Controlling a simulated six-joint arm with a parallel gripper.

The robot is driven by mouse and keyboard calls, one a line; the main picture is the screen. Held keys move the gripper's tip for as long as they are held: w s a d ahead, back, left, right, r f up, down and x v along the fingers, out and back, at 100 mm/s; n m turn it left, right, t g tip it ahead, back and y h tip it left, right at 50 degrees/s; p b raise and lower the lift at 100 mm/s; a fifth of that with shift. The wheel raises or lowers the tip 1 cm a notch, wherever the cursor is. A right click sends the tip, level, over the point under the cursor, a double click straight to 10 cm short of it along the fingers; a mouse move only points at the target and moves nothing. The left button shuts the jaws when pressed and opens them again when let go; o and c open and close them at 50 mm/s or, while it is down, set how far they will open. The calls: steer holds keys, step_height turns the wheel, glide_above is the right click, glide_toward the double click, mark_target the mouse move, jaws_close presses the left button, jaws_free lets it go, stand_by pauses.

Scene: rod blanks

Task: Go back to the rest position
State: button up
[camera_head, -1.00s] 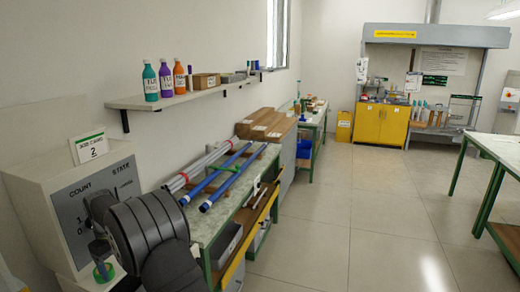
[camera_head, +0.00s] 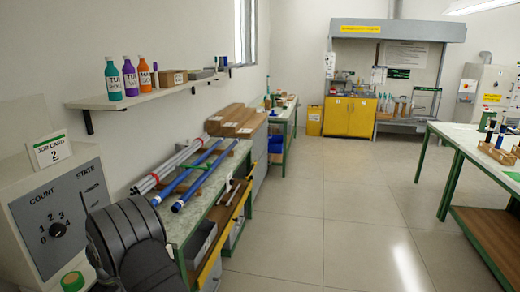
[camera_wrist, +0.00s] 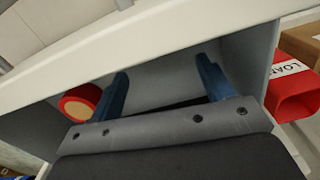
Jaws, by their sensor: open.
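My gripper (camera_wrist: 163,78) shows in the wrist view with its two blue fingers spread wide apart. Nothing is between the fingers. They point at a grey recessed surface under a pale edge (camera_wrist: 150,48). In the head view only a dark, rounded part of my own arm shows at the bottom left, in front of the control box (camera_head: 62,205); the gripper itself is not visible there.
In the wrist view a red roll (camera_wrist: 80,103) is left of the fingers and a red labelled bin (camera_wrist: 292,88) is right. The head view shows blue rods (camera_head: 200,178) on a bench, a bottle shelf (camera_head: 150,94), a right-hand table (camera_head: 465,140) and clear floor (camera_head: 320,215).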

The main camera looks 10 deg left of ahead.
steer(key=shift+w+r, duration=0.15)
steer(key=shift+r, duration=0.85)
steer(key=shift+w+r, duration=0.1)
steer(key=shift+r, duration=0.85)
steer(key=o, duration=0.6)
